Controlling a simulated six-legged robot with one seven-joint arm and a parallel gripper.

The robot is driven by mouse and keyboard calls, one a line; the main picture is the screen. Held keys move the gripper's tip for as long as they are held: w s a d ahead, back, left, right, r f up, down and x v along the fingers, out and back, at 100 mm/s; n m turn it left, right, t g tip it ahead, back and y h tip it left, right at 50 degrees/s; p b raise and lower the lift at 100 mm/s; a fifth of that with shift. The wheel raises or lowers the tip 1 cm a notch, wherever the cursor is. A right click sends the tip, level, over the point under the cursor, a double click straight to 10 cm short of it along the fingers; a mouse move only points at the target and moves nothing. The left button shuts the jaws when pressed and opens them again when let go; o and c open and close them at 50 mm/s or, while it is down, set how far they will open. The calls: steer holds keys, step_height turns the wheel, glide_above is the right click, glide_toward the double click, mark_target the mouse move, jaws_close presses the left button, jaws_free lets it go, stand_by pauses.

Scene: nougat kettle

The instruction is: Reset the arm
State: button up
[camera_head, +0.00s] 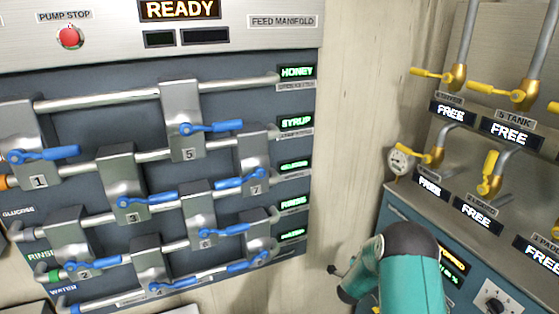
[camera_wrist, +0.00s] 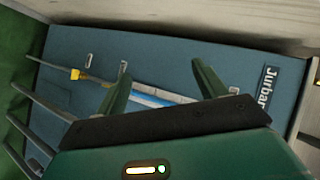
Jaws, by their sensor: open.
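My gripper (camera_wrist: 162,88) shows in the wrist view with its two green fingers spread apart and nothing held between them. Beyond the fingers is a blue-grey panel (camera_wrist: 200,58) with a light blue and white bar (camera_wrist: 155,96) crossing behind the gap; I cannot tell how far off it is. In the head view my teal arm (camera_head: 410,275) with its dark joint rises at the bottom right, in front of the right-hand cabinet.
The feed manifold panel (camera_head: 80,75) with several blue-handled valves fills the left. A pump stop button (camera_head: 69,37) sits at its top. Yellow-handled valves (camera_head: 520,96) stick out at the right, above a cabinet (camera_head: 395,215). A bare wall strip (camera_head: 350,120) lies between.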

steer(key=a+r+n+y, duration=0.2)
steer(key=a+r+n, duration=0.1)
steer(key=r, duration=0.5)
steer(key=a+r+n+y, duration=0.2)
steer(key=a+r, duration=0.1)
steer(key=r, duration=0.4)
steer(key=s+a+r+n+g+y, duration=0.1)
steer(key=s+a+r+n, duration=0.2)
steer(key=s+r, duration=0.3)
steer(key=s+a+r+n+y, duration=0.1)
steer(key=s+a+r+n, duration=0.2)
steer(key=r, duration=0.5)
steer(key=s+a+r+n+g, duration=0.1)
steer(key=s+r+n, duration=0.3)
steer(key=s, duration=1.2)
steer(key=s+r+n+g, duration=0.3)
steer(key=s+n, duration=0.3)
steer(key=s, duration=1.1)
steer(key=shift+a+r+g, duration=0.4)
steer(key=shift+r, duration=0.35)
